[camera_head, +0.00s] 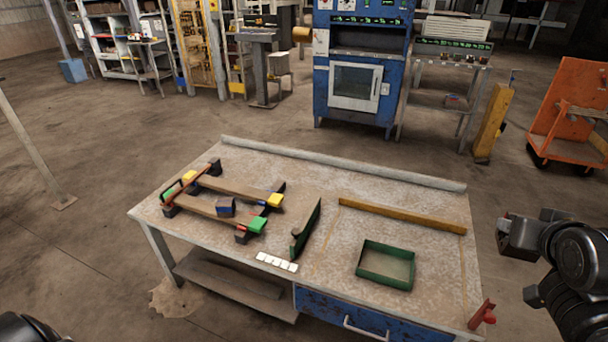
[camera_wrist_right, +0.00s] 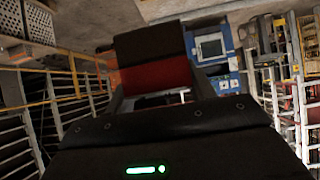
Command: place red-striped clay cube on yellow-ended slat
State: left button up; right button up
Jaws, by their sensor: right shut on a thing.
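The red-striped clay cube (camera_wrist_right: 152,68), dark brown with a broad red band, is held in my right gripper (camera_wrist_right: 158,88), which is shut on it in the right wrist view. In the head view my right arm is at the right edge, off the table's right side, and I cannot make out the cube there. The yellow-ended slat (camera_head: 235,188) is the farther of two slats on a low frame on the table's left part. Its top looks bare. My left gripper is not in view; only a dark bit of my left arm shows at the bottom left.
A blue-marked dark cube (camera_head: 226,207) appears to rest on the nearer, green-ended slat (camera_head: 200,208). A green upright plate (camera_head: 305,229), white tiles (camera_head: 277,262), a green tray (camera_head: 386,265), a yellow bar (camera_head: 400,216) and a red clamp (camera_head: 483,313) occupy the table (camera_head: 335,272).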

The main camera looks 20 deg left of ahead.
aim_at(243, 194)
jog(key=k, duration=0.4)
jog(key=u, duration=0.75)
jog(key=i, duration=1.4)
jog(key=u, duration=1.1)
jog(key=i, duration=0.4)
jog(key=u, duration=0.15)
